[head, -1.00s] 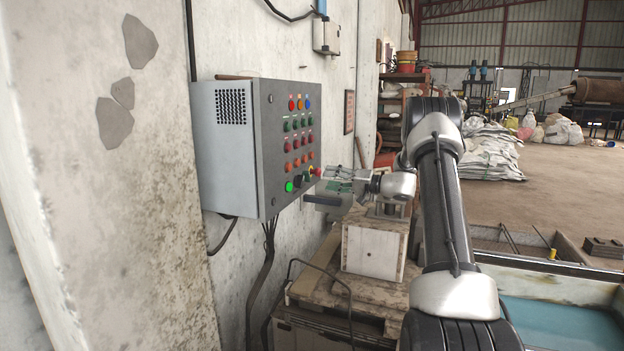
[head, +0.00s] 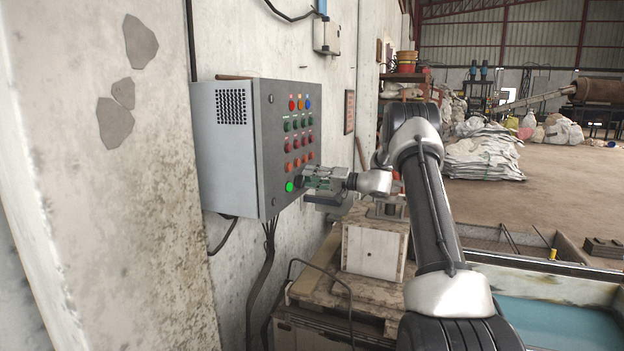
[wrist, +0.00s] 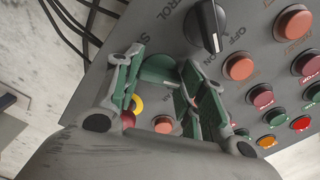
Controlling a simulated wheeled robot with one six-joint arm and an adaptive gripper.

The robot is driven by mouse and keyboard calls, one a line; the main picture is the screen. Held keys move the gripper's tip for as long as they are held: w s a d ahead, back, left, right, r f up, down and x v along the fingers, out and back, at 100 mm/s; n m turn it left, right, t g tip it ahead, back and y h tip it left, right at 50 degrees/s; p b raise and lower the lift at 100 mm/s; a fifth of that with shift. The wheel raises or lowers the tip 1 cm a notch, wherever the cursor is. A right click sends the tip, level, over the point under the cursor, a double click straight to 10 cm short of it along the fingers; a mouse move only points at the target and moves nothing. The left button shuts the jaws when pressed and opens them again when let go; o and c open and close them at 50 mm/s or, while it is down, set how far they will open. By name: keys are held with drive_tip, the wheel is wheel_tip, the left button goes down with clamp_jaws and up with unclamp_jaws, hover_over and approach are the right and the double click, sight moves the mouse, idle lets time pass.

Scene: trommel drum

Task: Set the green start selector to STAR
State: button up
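The green start selector (wrist: 158,72) is between my fingertips in the wrist view, on the grey panel door. Part of a label starting with S shows beside it; most of it is covered, and I cannot read the selector's position. My gripper (wrist: 163,62) has a finger on either side of the selector, spread apart; I cannot tell whether they touch it. In the head view my gripper (head: 309,179) is at the lower right of the control panel (head: 268,145) and hides the selector.
A black selector (wrist: 205,25) marked OFF and ON sits close by the right finger. A red button with a yellow ring (wrist: 138,103) lies beyond the fingers. Rows of coloured buttons fill the door. A white box (head: 374,252) stands below my arm.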

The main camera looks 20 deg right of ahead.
drive_tip(key=shift+c, duration=1.2)
drive_tip(key=m, duration=1)
drive_tip(key=shift+f, duration=0.1)
drive_tip(key=o, duration=0.7)
drive_tip(key=shift+o, duration=0.2)
